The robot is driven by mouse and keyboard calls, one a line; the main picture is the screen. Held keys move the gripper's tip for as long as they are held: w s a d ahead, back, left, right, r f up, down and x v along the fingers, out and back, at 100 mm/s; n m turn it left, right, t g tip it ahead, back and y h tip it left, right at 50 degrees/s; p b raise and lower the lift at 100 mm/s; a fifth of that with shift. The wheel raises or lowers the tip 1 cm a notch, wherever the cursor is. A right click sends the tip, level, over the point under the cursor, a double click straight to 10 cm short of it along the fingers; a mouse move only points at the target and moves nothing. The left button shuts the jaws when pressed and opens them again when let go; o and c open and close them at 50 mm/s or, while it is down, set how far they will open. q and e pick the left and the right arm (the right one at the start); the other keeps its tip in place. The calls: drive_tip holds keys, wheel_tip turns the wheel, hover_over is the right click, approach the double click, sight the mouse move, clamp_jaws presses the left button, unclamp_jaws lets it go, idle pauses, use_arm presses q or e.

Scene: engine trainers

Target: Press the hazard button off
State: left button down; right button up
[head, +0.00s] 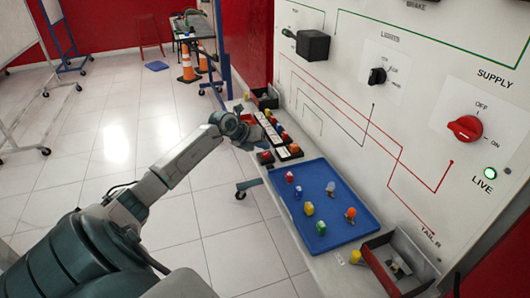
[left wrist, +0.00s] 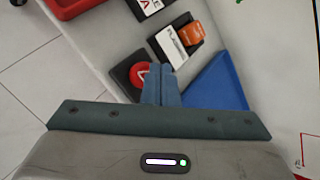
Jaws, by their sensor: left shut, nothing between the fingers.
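The hazard button is a red round button with a white triangle on a black base. It shows in the left wrist view (left wrist: 138,75) and, small, in the head view (head: 265,156), on the narrow ledge below the panel. My left gripper (head: 246,138) is shut and empty just beyond it. In the left wrist view its closed fingertips (left wrist: 160,70) overlap the button's right edge. I cannot tell whether they touch it, nor whether the button is pressed or lit. My right gripper is out of view.
A labelled box with an orange rocker switch (left wrist: 195,33) sits close to the hazard button. A blue tray (head: 333,237) with several coloured bulbs lies nearer along the ledge. The white panel (head: 345,110) rises at the right, with a red supply knob (head: 466,128) and a green live lamp (head: 490,173).

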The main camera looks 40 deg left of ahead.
sight(263, 154)
use_arm(q)
wheel_tip(263, 154, up, 6)
drive_tip(key=p, duration=0.4)
idle(0.3)
idle(0.5)
